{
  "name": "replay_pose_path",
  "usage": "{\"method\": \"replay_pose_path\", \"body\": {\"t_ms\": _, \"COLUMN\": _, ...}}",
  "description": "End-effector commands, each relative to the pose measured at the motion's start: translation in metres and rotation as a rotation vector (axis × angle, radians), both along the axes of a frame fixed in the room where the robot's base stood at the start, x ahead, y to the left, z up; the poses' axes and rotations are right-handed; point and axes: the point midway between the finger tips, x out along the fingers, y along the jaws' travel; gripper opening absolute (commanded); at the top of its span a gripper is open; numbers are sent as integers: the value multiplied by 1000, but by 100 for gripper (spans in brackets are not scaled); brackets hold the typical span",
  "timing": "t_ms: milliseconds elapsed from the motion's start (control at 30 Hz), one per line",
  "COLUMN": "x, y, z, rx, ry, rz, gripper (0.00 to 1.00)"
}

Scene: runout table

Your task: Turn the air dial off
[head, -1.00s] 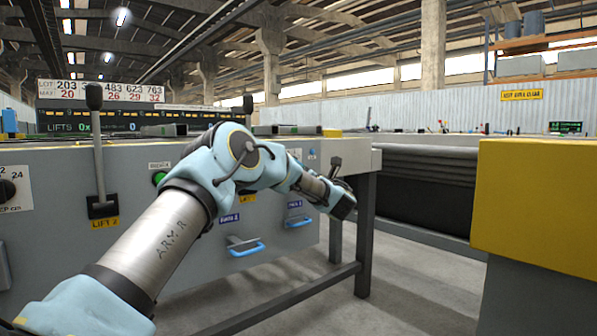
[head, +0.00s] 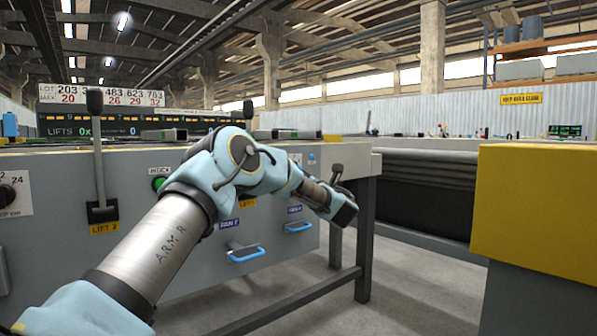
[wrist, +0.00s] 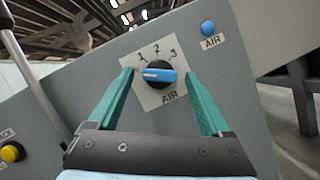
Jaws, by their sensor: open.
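The air dial (wrist: 158,74) is a round black knob with a blue bar on a white plate marked 1, 2, 3 and AIR. In the wrist view the bar lies nearly level across the picture, its left end a little below the 1. My gripper (wrist: 160,76) is open, with one green finger on each side of the dial. I cannot tell whether the fingertips touch it or how far they are from the panel. In the head view my gripper (head: 344,212) is at the right end of the cabinet, and the dial is not clearly seen.
A blue AIR button or lamp (wrist: 208,27) sits up and right of the dial. A yellow button (wrist: 12,152) is at lower left. The cabinet also carries a lever (head: 98,150) and blue handles (head: 246,255). A yellow-topped block (head: 535,205) stands at right, with open floor between.

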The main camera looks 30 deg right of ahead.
Motion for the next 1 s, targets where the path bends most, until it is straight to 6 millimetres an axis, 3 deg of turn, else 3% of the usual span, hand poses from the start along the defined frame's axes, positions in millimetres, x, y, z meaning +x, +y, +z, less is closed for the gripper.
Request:
{"method": "replay_pose_path", "body": {"t_ms": 300, "x": -57, "y": -1, "z": -18, "rx": 4, "ry": 2, "rz": -5, "gripper": 82}}
{"method": "replay_pose_path", "body": {"t_ms": 500, "x": -85, "y": 0, "z": -29, "rx": 3, "ry": 2, "rz": -3, "gripper": 82}}
{"method": "replay_pose_path", "body": {"t_ms": 1000, "x": -94, "y": 1, "z": -33, "rx": 0, "ry": 1, "rz": -1, "gripper": 82}}
